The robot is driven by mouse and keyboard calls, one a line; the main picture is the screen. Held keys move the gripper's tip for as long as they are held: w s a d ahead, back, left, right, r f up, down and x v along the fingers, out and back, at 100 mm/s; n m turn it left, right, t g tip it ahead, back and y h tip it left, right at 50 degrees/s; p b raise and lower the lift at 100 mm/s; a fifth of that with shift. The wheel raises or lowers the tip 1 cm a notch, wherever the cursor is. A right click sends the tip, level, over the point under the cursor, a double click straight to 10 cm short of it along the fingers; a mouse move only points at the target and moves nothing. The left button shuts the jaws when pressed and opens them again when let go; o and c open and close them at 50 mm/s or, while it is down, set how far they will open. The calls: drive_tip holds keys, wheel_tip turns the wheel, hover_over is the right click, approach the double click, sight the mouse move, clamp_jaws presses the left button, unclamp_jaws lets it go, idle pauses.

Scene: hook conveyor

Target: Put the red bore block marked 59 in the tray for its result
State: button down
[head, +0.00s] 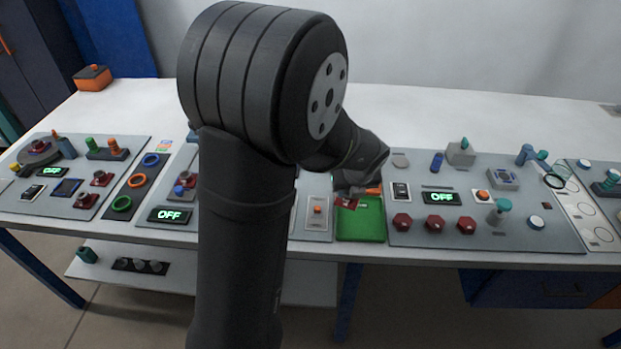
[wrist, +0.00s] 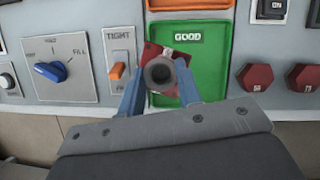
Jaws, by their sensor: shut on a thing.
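The red bore block (wrist: 152,52) is between the two blue fingers of my gripper (wrist: 160,84) in the wrist view. A dark round bore or ring faces the camera, and no number 59 can be read. The block also shows in the head view (head: 347,202), at the tip of my gripper (head: 350,193). The green tray marked GOOD (wrist: 212,75) lies under the block, which overlaps the tray's left part. The tray also shows in the head view (head: 362,230). Whether the block touches the tray floor cannot be told.
An orange tray (wrist: 190,4) lies just beyond the green one. To the left are an orange TIGHT switch (wrist: 118,71) and a blue dial (wrist: 50,71). To the right are red hexagonal knobs (wrist: 257,77). My arm hides part of the bench in the head view.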

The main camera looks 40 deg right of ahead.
drive_tip(key=shift+s+d+f+m+g+h, duration=0.2)
drive_tip(key=shift+s+f+m, duration=0.35)
drive_tip(key=shift+f, duration=0.45)
drive_tip(key=shift+s+d+f+m+h, duration=0.1)
drive_tip(key=shift+s+d+f+m, duration=0.2)
drive_tip(key=shift+s+f, duration=0.6)
drive_tip(key=shift+s+d+f+m+g+h, duration=0.15)
drive_tip(key=shift+s+f+m, duration=0.35)
drive_tip(key=shift+f, duration=0.55)
drive_tip(key=shift+s+f, duration=0.1)
drive_tip(key=shift+f, duration=0.45)
idle(1.2)
drive_tip(key=c, duration=0.6)
unclamp_jaws()
drive_tip(key=shift+o, duration=0.2)
drive_tip(key=shift+r, duration=0.1)
wheel_tip(320, 180, up, 7)
idle(0.3)
drive_tip(key=shift+f, duration=3.55)
